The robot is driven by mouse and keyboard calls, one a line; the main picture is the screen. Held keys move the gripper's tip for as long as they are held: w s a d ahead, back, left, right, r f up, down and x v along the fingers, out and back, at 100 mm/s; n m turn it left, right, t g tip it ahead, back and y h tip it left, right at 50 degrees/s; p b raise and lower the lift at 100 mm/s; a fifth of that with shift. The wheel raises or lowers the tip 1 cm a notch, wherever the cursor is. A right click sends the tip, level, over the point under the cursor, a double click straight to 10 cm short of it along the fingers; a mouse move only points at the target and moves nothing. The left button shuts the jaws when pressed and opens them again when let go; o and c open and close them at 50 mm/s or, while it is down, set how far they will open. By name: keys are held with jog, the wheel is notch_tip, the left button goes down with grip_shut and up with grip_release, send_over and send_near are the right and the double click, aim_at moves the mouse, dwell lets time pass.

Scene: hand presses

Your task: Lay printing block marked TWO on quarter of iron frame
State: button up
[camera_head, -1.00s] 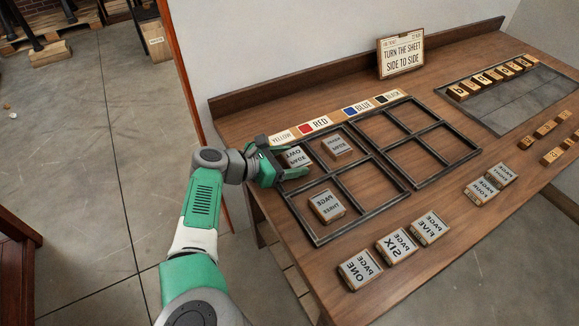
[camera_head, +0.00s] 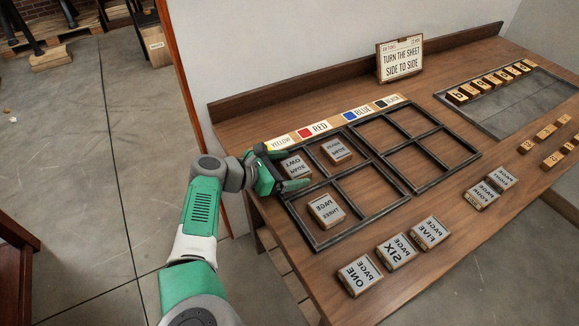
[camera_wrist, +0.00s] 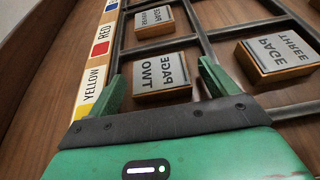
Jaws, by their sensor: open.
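The printing block marked PAGE TWO (camera_head: 294,169) lies face up in the back-left quarter of the left iron frame (camera_head: 318,244). In the wrist view the block (camera_wrist: 160,72) sits flat inside the bars, its wooden sides showing. My gripper (camera_head: 288,168) is open, with one finger on either side of the block and a visible gap on both sides in the wrist view. Block PAGE THREE (camera_head: 326,210) lies in the front-left quarter. Another block (camera_head: 336,151), its number hard to read, lies in the back-right quarter. The front-right quarter is empty.
A second iron frame (camera_head: 447,164), empty, adjoins on the right. Blocks ONE (camera_head: 360,275), SIX (camera_head: 397,250) and FIVE (camera_head: 429,232) lie along the front, with two more further right. A colour strip (camera_head: 333,121) runs behind the frames. A sign (camera_head: 400,58) stands at the back.

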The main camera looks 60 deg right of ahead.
jog(key=p+v, duration=0.1)
jog(key=v, duration=1)
jog(key=shift+w+a+p, duration=0.25)
jog(key=shift+p, duration=0.15)
jog(key=shift+r, duration=0.1)
